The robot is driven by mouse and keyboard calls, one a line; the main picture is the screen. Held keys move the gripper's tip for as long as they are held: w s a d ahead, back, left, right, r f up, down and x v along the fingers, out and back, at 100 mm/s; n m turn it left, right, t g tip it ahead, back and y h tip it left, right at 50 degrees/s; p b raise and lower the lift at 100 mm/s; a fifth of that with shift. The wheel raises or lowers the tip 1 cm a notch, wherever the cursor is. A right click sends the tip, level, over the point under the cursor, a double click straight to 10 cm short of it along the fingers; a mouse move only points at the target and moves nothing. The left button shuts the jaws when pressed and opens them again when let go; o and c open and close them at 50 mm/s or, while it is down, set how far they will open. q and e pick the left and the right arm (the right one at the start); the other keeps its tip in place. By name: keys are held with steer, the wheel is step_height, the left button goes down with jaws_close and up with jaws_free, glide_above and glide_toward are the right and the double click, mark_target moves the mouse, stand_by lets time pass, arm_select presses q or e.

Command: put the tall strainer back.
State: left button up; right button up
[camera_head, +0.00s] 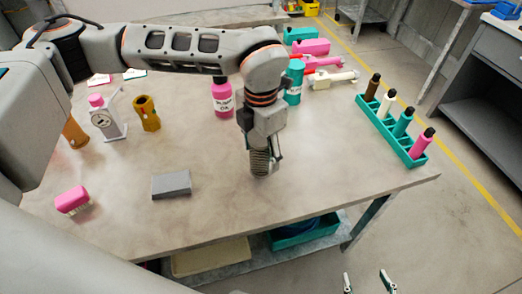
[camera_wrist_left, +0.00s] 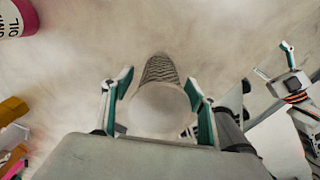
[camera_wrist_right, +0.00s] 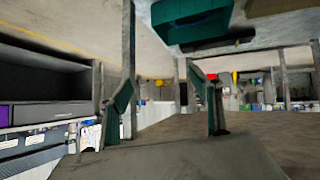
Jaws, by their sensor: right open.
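The tall strainer (camera_head: 260,162), a grey ribbed cylinder, is upright below my left gripper (camera_head: 262,150), over the table's middle. In the left wrist view, its pale round end and dark mesh side (camera_wrist_left: 160,69) lie between the two teal-padded fingers (camera_wrist_left: 160,90). The pads are close on both sides of it, but I cannot tell whether they press on it. I also cannot tell whether its lower end touches the table. My right gripper (camera_head: 367,282) is open and empty, low in front of the table; its fingers also show in the right wrist view (camera_wrist_right: 160,90).
The table (camera_head: 310,190) holds a pink bottle (camera_head: 222,98), a teal cylinder (camera_head: 293,85), a teal rack (camera_head: 375,128) with bottles, a grey block (camera_head: 171,185), a pink-backed brush (camera_head: 72,199), a dial scale (camera_head: 104,122) and a brass fitting (camera_head: 147,115). The front right area is clear.

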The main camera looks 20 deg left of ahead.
arm_select(q)
step_height(320, 180, up, 12)
steer(key=shift+f+p, duration=0.15)
steer(key=shift+p, duration=0.25)
steer(key=shift+r, duration=0.35)
stand_by(0.3)
